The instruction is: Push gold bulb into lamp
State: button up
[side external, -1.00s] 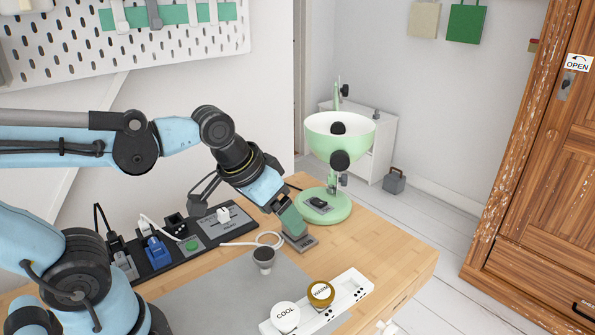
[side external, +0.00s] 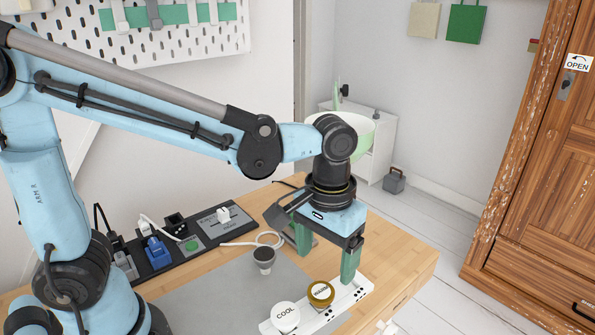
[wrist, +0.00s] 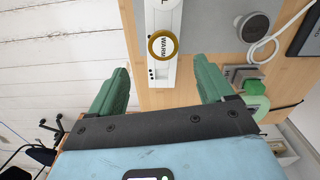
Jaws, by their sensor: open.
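The gold bulb (side external: 321,293), a gold-rimmed disc marked WARM, sits in the white holder (side external: 352,296) at the front of the desk. It also shows in the wrist view (wrist: 162,45), just beyond the space between my fingertips. My gripper (side external: 326,268) points down above the holder, open and empty, with its green fingers apart. In the wrist view my gripper (wrist: 162,70) has one finger each side of the bulb's line, touching nothing I can make out. The mint-green lamp's shade (side external: 360,136) shows behind my wrist; its base is mostly hidden in the side view.
A white COOL bulb (side external: 285,316) sits beside the gold one in the holder. A grey round fitting (side external: 264,256) with a white cable stands on the grey mat (side external: 225,290). A black power strip (side external: 190,247) with plugs lies at the left rear. The right desk corner is clear.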

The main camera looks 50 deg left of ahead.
aim_at(321, 291)
jog(key=shift+a+f, duration=0.15)
jog(key=shift+f, duration=1.85)
jog(key=shift+a+f, duration=0.1)
jog(key=shift+f, duration=1.9)
jog(key=c, duration=1.1)
jog(key=shift+c, duration=0.2)
jog(key=shift+r, duration=0.15)
